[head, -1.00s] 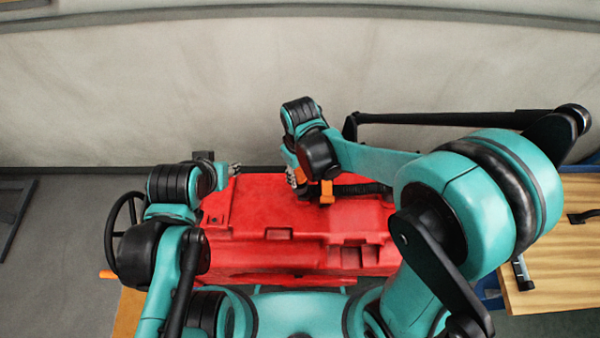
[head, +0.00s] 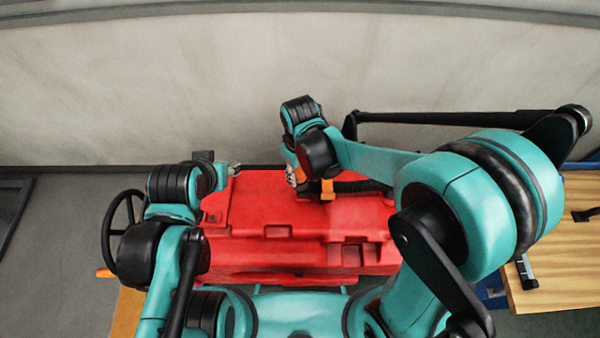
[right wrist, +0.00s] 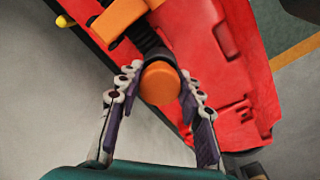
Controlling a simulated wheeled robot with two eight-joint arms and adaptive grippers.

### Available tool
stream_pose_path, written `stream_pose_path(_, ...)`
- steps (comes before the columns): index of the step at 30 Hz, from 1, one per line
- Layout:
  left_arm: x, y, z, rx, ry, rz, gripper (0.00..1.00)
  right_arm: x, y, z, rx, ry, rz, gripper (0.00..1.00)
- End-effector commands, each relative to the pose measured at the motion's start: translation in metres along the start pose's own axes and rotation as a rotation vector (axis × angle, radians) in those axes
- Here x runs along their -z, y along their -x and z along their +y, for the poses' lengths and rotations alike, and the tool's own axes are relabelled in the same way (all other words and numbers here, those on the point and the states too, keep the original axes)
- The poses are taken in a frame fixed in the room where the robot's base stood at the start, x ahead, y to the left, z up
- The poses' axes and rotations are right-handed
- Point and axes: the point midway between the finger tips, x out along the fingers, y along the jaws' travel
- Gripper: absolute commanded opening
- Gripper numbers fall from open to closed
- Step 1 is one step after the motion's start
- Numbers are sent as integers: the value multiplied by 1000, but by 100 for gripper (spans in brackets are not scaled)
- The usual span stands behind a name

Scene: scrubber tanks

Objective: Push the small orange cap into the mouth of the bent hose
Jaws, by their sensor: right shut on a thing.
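The small orange cap (right wrist: 160,84) is between the fingers of my right gripper (right wrist: 158,92) in the right wrist view, its round face toward the camera. My right gripper (head: 293,177) is shut on it, at the end of the black bent hose (right wrist: 148,38). The cap is in line with the hose's mouth; how deep it sits is hidden. In the head view the ribbed hose (head: 362,186) lies along the far side of the red tank. My left gripper (head: 234,169) is over the tank's far left corner; its fingers are too small to read.
An orange bracket (right wrist: 118,18) holds the hose on the red tank (head: 275,245). A black handwheel (head: 118,230) stands left of the tank. A wooden table (head: 555,240) is at the right. A pale wall (head: 200,80) runs behind, with grey floor at the left.

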Motion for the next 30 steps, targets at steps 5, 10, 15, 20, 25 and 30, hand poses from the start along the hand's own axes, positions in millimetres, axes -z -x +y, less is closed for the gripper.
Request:
stream_pose_path(5, -2, -2, 0, 0, 0, 0, 39, -3, -6, -2, 4, 0, -4, 9)
stream_pose_path(10, -2, -3, 0, 0, 0, 0, 39, -3, -7, -2, 5, 0, -5, 2)
stream_pose_path(15, -3, -4, 0, 0, 0, 0, 39, -4, -9, -2, 5, 1, -5, 3)
stream_pose_path(20, -5, -7, 0, 0, 0, 0, 39, -4, -11, -2, 5, 1, -6, 7)
stream_pose_path(25, -6, -8, 0, 0, 0, 0, 39, -4, -14, -2, 5, 1, -6, 12)
stream_pose_path(30, -7, -10, 0, 0, 0, 0, 39, -4, -16, -2, 5, 1, -5, 11)
